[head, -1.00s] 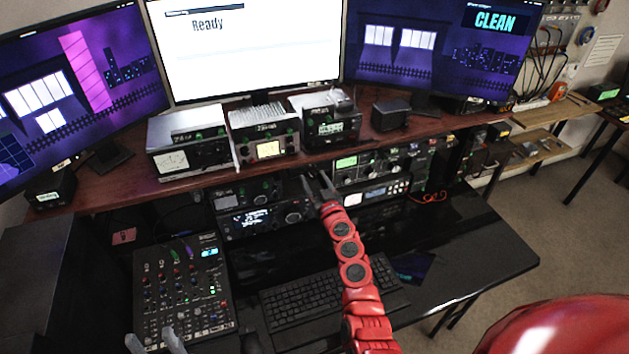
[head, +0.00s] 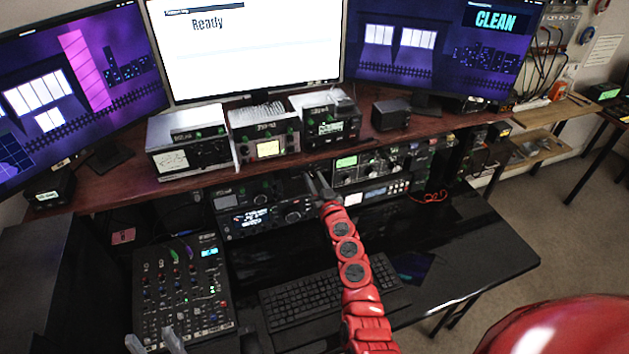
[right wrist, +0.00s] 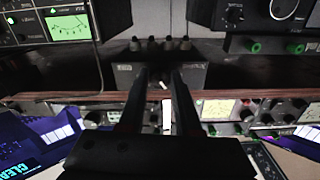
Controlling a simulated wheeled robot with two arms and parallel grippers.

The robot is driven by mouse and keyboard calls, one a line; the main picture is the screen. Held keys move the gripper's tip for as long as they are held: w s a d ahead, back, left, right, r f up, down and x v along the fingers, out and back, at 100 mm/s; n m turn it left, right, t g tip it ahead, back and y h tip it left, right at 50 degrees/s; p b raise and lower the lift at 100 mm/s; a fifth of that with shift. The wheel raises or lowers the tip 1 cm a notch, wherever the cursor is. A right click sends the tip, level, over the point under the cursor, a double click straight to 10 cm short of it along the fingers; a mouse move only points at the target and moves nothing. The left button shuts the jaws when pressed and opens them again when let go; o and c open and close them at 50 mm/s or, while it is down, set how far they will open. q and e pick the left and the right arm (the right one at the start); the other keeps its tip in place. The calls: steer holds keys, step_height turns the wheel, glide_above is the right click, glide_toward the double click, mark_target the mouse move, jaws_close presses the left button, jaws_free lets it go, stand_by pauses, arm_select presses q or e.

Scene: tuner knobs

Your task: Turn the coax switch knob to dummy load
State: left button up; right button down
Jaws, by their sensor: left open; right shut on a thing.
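The coax switch (right wrist: 190,77) is a small dark box just under the wooden shelf, with several connectors along one side. It shows in the right wrist view, where the scene is upside down. Its knob (right wrist: 163,84) has a white pointer mark and sits between the fingers of my right gripper (right wrist: 160,80). That gripper is shut on the knob. The small lettering on the box cannot be read. In the head view my right gripper (head: 316,183) reaches under the shelf edge, and the switch cannot be made out there. My left gripper (head: 155,343) is open and empty at the bottom left.
The wooden shelf (head: 215,176) carries several meter boxes and a small speaker (head: 390,114). Radios (head: 262,216) stand below it on both sides of my right gripper. A mixer (head: 182,290) and a keyboard (head: 305,303) lie on the black desk. The desk's right part is clear.

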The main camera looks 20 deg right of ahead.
steer(key=m, duration=0.2)
steer(key=shift+f+m+b, duration=0.15)
steer(key=shift+m+b, duration=0.15)
steer(key=shift+b, duration=0.1)
steer(key=m+b, duration=0.1)
steer(key=m, duration=0.2)
steer(key=shift+m, duration=0.3)
steer(key=m, duration=0.5)
steer(key=shift+b, duration=0.35)
steer(key=m, duration=0.5)
steer(key=shift+m, duration=0.4)
steer(key=m, duration=0.3)
steer(key=shift+r, duration=0.2)
steer(key=shift+a+m, duration=0.1)
steer(key=shift+m, duration=1.3)
steer(key=shift+f, duration=0.1)
steer(key=c, duration=0.6)
jaws_free()
